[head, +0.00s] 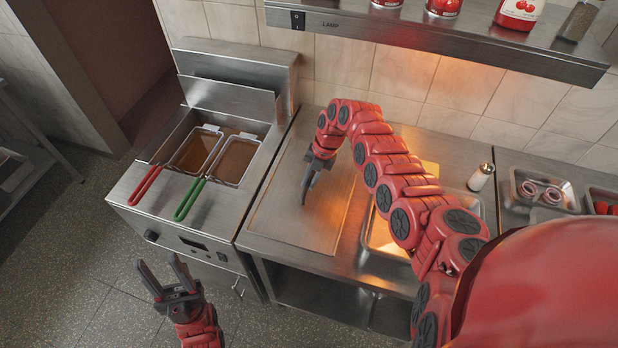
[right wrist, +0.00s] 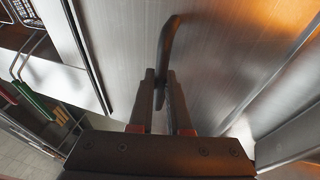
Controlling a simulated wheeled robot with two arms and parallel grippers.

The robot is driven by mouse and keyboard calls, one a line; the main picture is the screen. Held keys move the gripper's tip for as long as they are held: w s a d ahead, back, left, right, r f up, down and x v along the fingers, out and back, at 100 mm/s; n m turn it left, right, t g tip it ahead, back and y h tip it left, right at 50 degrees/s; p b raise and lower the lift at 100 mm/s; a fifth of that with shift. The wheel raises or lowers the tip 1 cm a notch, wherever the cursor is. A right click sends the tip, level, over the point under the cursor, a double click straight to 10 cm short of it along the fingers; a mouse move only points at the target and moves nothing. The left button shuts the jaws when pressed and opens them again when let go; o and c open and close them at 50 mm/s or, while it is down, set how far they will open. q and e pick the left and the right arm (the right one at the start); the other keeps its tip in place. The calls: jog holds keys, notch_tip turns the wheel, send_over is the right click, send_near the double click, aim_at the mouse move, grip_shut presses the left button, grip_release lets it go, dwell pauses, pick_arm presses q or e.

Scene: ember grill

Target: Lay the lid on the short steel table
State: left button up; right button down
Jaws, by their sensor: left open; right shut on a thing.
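The lid (head: 288,215) is a flat rectangular steel sheet with a dark bar handle. It lies flat over the short steel table (head: 290,257), right of the fryer; I cannot tell if it touches the top or hovers just above. My right gripper (head: 312,172) is shut on the lid's handle. In the right wrist view the handle (right wrist: 166,45) runs up from between the fingers of the right gripper (right wrist: 161,88), with the lid's brushed surface (right wrist: 215,60) behind. My right arm hides part of the lid's right side. My left gripper (head: 160,268) is open and empty, low in front of the fryer.
The fryer (head: 125,190) holds two baskets with red (head: 146,185) and green (head: 189,200) handles. Right of the lid are a warmly lit pan (head: 385,247), a shaker (head: 481,177) and an onion tray (head: 519,178). A lamp shelf (head: 400,36) hangs above the back.

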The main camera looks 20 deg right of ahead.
jog(key=c, duration=0.9)
grip_release()
jog(key=shift+o, duration=0.2)
jog(key=shift+d+r+b, duration=0.15)
jog(key=shift+r+b, duration=0.05)
jog(key=shift+b, duration=0.1)
jog(key=b+v, duration=0.5)
jog(key=v, duration=0.6)
jog(key=shift+r, duration=0.3)
